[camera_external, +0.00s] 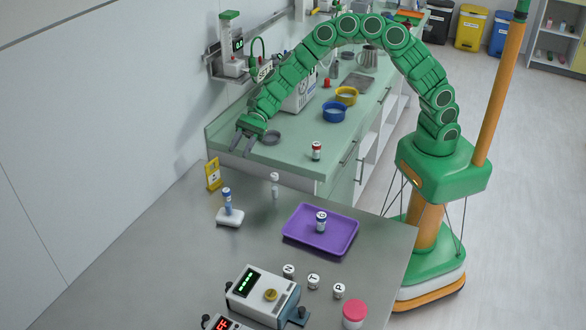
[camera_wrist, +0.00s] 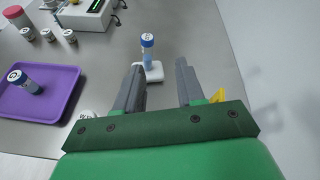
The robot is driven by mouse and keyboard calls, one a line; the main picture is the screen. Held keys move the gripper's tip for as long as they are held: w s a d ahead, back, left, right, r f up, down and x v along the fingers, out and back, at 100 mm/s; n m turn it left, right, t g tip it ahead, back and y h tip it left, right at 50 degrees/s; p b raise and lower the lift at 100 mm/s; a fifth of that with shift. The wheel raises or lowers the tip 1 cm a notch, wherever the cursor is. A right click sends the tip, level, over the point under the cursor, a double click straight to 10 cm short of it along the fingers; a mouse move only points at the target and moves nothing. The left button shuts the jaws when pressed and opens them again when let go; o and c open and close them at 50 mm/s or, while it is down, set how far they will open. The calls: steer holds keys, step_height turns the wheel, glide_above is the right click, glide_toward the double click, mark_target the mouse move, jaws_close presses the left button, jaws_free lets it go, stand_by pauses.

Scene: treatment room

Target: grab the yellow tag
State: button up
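The yellow tag (camera_external: 213,174) stands upright at the far left edge of the grey table, by the wall, in the external view. In the wrist view only a corner of the yellow tag (camera_wrist: 219,95) shows, beside the right finger and partly hidden by my gripper. My gripper (camera_external: 240,151) is open and empty, above and behind the tag, apart from it. In the wrist view the two fingers of my gripper (camera_wrist: 160,70) are spread wide with nothing between them.
A blue-capped tube (camera_external: 227,200) stands in a white holder (camera_external: 230,218) near the tag. A white-capped vial (camera_external: 275,184) is to its right. A purple tray (camera_external: 303,246) holds a vial (camera_external: 321,222). A device (camera_external: 262,293) stands in front. The green counter (camera_external: 285,158) lies behind.

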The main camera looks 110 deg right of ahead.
mark_target(214, 169)
steer(key=w+d+f+m+t+h, duration=0.2)
steer(key=w+d+f+m, duration=0.25)
steer(key=d+f, duration=0.55)
steer(key=shift+m+g, duration=0.3)
steer(key=shift+m, duration=0.05)
steer(key=shift+x, duration=3.1)
steer(key=shift+w+a, duration=0.15)
steer(key=shift+w, duration=0.05)
steer(key=shift+c, duration=0.3)
jaws_close()
